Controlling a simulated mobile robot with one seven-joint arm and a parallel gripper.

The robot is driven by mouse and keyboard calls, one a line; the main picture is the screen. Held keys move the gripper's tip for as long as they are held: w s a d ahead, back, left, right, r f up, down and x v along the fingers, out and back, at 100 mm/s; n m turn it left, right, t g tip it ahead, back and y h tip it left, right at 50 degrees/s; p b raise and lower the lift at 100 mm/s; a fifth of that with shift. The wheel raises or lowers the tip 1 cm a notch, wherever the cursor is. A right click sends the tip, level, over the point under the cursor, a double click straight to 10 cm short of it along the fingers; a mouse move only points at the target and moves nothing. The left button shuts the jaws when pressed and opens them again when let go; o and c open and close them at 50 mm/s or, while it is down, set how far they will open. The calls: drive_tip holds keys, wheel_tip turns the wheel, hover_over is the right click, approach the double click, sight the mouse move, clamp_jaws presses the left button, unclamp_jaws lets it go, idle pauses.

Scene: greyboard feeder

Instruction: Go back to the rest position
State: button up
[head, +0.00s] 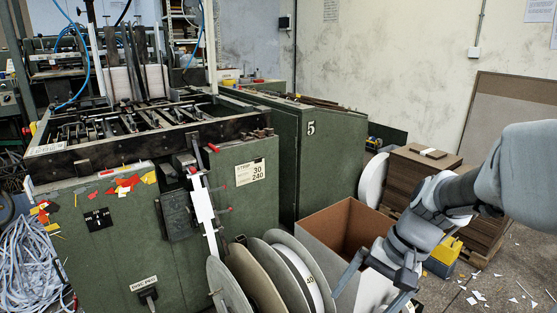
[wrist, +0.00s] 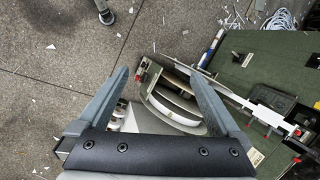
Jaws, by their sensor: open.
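My gripper (head: 377,283) is at the lower right in the head view, at the end of my grey arm. It hangs in front of an open cardboard box (head: 327,232) and hides part of it. In the wrist view my gripper (wrist: 165,80) shows two fingers spread wide with nothing held between them. Beyond the fingers are large reels (wrist: 172,108) and the floor. In the head view the reels (head: 262,275) stand left of my gripper, apart from it as far as I can tell.
A green feeder machine (head: 110,230) fills the left, with a second green cabinet (head: 310,150) marked 5 behind. Stacked brown board (head: 412,180) stands behind my arm, beside a yellow-and-grey object (head: 443,258). Paper scraps litter the floor (head: 515,275). White strips (head: 35,260) are heaped at left.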

drive_tip(key=s+a+r+n+t+h, duration=0.1)
drive_tip(key=s+r+n+t+h, duration=0.4)
drive_tip(key=s+r, duration=0.45)
wheel_tip(320, 180, up, 19)
drive_tip(key=p, duration=2)
drive_tip(key=shift+r+n+y, duration=0.15)
drive_tip(key=shift+n+y, duration=0.25)
drive_tip(key=shift+a, duration=0.15)
